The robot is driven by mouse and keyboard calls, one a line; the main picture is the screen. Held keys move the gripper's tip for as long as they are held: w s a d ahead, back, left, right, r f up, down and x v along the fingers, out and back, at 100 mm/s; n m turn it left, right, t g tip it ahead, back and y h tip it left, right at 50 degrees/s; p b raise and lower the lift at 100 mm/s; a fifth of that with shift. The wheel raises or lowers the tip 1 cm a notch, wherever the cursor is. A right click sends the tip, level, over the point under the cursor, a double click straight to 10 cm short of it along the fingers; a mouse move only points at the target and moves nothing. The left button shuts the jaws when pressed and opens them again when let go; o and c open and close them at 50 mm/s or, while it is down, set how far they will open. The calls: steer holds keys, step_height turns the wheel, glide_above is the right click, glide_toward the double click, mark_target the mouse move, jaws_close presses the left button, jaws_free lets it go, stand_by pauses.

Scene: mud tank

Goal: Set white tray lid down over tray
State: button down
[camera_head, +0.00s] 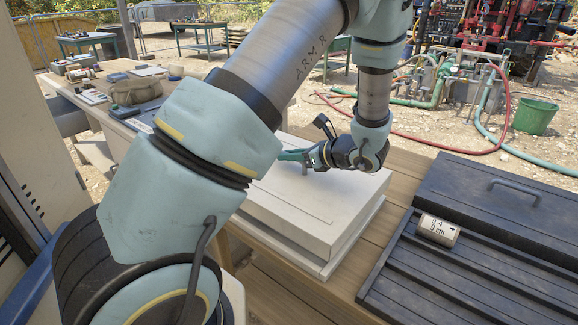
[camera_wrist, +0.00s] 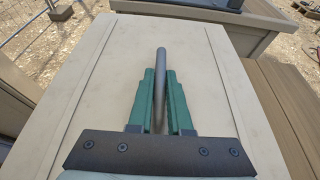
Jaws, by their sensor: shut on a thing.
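The white tray lid (camera_head: 345,205) is a broad, off-white slab seen on the wooden table, with my arm across its left part. Its flat top also fills much of the wrist view (camera_wrist: 215,110). Below it a pale lower ledge (camera_head: 318,266) shows, which looks like the white tray; its inside is hidden. The lid looks level and close over the ledge; I cannot tell if it is fully seated. My gripper (camera_head: 292,156) is at the top of the lid. In the wrist view its green fingers (camera_wrist: 160,90) are shut on the lid's grey bar handle (camera_wrist: 161,62).
To the right is a black ribbed tray (camera_head: 455,285) with a black handled lid (camera_head: 535,205). A pale labelled cylinder (camera_head: 438,230) lies there. Bare table planks (camera_head: 395,190) run between the white and black trays. A long table with several small items stands at the back left.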

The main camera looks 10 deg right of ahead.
mark_target(289, 167)
steer(key=shift+f, duration=1.55)
steer(key=shift+f, duration=0.4)
steer(key=c, duration=0.8)
jaws_free()
steer(key=shift+c, duration=0.2)
